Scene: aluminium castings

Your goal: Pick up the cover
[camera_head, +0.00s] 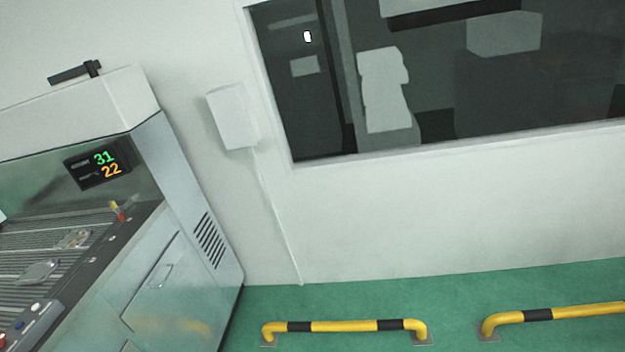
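Two small metal parts lie on the ribbed bed of a machine at the left edge. The nearer one is a flat grey plate-like part (38,272). The farther one is a part with a brownish patch (74,240). Either could be the cover; they are too small and slanted in view to tell. My gripper is not in view, so whether it is open or shut does not show.
The grey machine (150,280) has a display (98,165) reading 31 and 22, and buttons (36,307) at its front. Two yellow-and-black floor rails (345,326) (575,311) stand before the white wall. A window (430,80) and wall box (232,117) are behind. Green floor (450,290) shows around the rails.

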